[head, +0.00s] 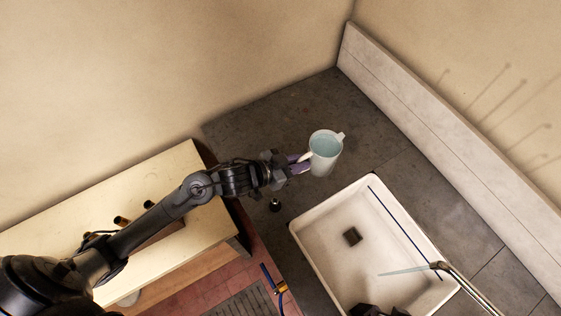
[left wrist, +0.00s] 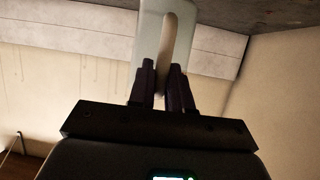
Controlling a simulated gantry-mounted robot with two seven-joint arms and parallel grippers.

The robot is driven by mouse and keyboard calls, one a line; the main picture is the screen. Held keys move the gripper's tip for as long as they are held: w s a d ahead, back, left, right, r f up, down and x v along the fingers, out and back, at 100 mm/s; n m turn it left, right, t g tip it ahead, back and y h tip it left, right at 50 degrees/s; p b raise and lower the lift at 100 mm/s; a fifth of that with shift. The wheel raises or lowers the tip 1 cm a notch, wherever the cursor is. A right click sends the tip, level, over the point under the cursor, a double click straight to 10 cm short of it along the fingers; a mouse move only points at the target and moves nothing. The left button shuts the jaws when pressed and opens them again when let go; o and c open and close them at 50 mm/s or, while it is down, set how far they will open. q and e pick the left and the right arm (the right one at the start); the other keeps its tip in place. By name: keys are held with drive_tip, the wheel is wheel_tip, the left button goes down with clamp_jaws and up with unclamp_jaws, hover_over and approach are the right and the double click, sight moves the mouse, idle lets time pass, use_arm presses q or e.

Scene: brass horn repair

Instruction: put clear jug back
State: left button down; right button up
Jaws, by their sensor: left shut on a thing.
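The clear jug (head: 325,149) is a pale, translucent vessel with a spout and a handle. In the head view it is upright over the dark grey counter, above the sink's far left corner. My left gripper (head: 301,163) comes in from the left and is shut on the jug's handle. In the left wrist view the dark fingers (left wrist: 163,88) close on the handle, with the jug (left wrist: 151,40) beyond them. I cannot tell whether the jug's base touches the counter. My right gripper is not clearly seen; a dark part shows at the bottom edge of the head view.
A white sink (head: 335,256) with a drain (head: 352,236) lies right of my arm, with a metal tap (head: 466,285) over it. A pale wooden bench (head: 95,210) with dark cylinders stands at left. The grey counter (head: 270,120) is clear behind the jug. A backsplash (head: 440,150) borders it.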

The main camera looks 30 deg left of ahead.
use_arm(q)
drive_tip(key=a+f, duration=0.6)
drive_tip(key=f, duration=0.1)
drive_tip(key=shift+w+a+f, duration=0.3)
drive_tip(key=shift+w+f, duration=0.05)
drive_tip(key=shift+f, duration=0.15)
drive_tip(key=c, duration=1.1)
unclamp_jaws()
drive_tip(key=shift+f, duration=0.1)
drive_tip(key=shift+o, duration=0.2)
